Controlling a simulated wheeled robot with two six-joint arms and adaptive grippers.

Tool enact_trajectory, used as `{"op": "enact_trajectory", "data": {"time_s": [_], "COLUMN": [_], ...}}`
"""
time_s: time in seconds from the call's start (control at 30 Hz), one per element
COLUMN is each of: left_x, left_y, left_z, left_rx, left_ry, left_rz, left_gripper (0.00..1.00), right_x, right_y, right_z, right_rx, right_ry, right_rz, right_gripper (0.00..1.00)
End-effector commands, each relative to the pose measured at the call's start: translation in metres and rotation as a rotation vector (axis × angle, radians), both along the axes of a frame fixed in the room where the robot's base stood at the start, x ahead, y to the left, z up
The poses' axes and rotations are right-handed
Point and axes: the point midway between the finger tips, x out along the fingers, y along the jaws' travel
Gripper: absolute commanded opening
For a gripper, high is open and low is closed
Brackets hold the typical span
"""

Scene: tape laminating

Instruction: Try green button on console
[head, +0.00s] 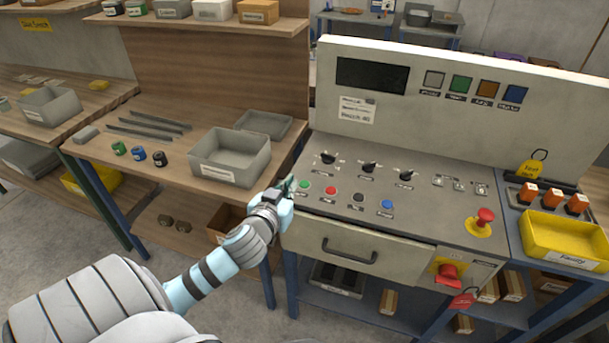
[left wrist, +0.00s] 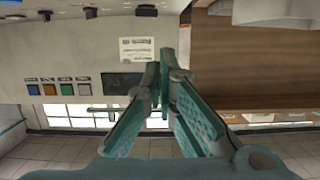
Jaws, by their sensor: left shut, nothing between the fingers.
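The console (head: 420,206) is a grey sloped panel with a row of round buttons along its front. The green button (head: 304,184) is at the left end of that row, followed by a red button (head: 330,190), a black one (head: 358,197) and a blue one (head: 387,204). My left gripper (head: 289,186) is shut and empty, with its tips just left of the green button; I cannot tell whether they touch it. In the left wrist view the shut fingers (left wrist: 164,80) point at the console's back panel, and the green button does not show. My right gripper is not in view.
Three black knobs (head: 367,168) stand behind the buttons. A red emergency knob (head: 485,216) is at the right, and a drawer handle (head: 349,252) is below. A grey bin (head: 230,158) stands left of the console. A yellow tray (head: 565,240) is at the right.

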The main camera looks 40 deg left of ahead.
Motion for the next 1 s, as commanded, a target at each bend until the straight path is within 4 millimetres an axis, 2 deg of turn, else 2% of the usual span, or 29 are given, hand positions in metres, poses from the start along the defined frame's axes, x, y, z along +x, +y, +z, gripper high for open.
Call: {"op": "enact_trajectory", "data": {"time_s": [0.27,0.43,0.57,0.87,1.0], "left_x": [0.001,0.010,0.030,0.090,0.092], "left_y": [-0.001,0.003,0.010,0.031,0.031], "left_z": [-0.001,-0.004,-0.009,-0.026,-0.050], "left_rx": [-0.002,-0.002,-0.002,-0.003,-0.002], "left_ry": [-0.002,-0.001,-0.002,-0.001,0.002], "left_rz": [0.000,0.000,0.002,0.002,-0.001], "left_gripper": [0.00,0.00,0.00,0.00,0.00], "right_x": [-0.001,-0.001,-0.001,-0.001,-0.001], "right_y": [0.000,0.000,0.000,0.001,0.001], "right_z": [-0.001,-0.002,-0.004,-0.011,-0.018], "right_rx": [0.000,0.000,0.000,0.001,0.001], "right_ry": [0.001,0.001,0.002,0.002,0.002], "right_rz": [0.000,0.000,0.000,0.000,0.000], "right_gripper": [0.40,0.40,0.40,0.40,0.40]}}
